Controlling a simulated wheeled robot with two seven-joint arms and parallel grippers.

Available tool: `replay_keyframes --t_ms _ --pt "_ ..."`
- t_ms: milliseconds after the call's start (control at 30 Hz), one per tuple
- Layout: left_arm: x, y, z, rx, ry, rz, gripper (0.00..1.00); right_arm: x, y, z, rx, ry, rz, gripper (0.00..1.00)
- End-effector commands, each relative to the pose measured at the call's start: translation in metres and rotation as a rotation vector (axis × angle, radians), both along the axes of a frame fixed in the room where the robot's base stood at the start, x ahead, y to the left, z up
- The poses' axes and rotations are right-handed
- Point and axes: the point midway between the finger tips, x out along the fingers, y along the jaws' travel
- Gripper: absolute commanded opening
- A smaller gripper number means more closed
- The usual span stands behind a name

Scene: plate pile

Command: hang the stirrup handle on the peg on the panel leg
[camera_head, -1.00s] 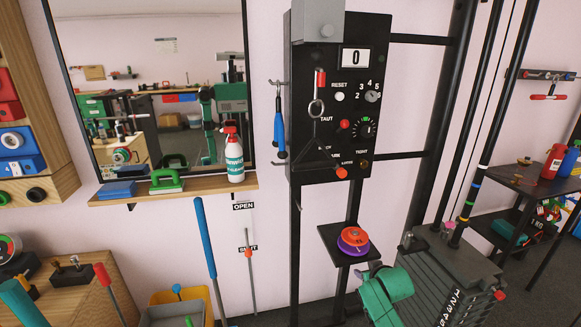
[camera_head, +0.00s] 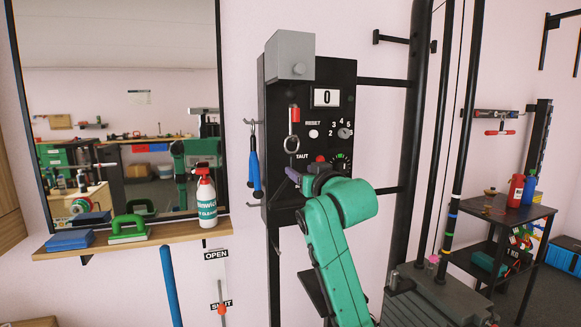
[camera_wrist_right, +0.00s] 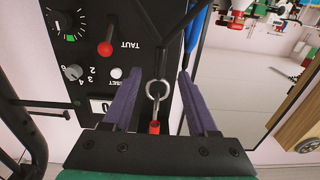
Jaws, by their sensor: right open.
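The stirrup handle's thin dark sides (camera_wrist_right: 166,42) spread in a triangle below a metal ring (camera_wrist_right: 156,90) under a red tab on the black panel (camera_head: 344,78). In the head view my arm hides most of the handle. My right gripper (camera_head: 297,178) is in front of the panel, its purple fingers pointing at it. In the right wrist view the gripper (camera_wrist_right: 157,77) is open, with the ring and upper straps seen between its fingers; contact cannot be told. The panel's left leg (camera_head: 274,290) runs down below; the peg is hard to make out. My left gripper is not in view.
Blue-handled items (camera_head: 254,168) hang on a hook at the panel's left side. A mirror (camera_head: 120,110) and a wooden shelf (camera_head: 180,230) with a spray bottle (camera_head: 206,198) are left. A weight stack (camera_head: 430,298) and a black rack (camera_head: 510,215) stand right.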

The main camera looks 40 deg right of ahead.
Motion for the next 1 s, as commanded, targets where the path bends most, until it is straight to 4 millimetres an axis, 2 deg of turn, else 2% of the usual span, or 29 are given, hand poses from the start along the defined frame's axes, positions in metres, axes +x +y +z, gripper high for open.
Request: replay_keyframes --t_ms 533,700,1000 --pt "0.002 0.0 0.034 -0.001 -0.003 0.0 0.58 0.063 -0.022 0.003 0.001 0.003 0.001 0.59" --pt "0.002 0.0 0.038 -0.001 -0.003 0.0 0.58 0.071 -0.024 0.0 -0.001 0.001 0.001 0.59" --pt "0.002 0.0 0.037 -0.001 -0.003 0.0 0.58 0.072 -0.025 -0.001 -0.001 0.0 0.001 0.59"
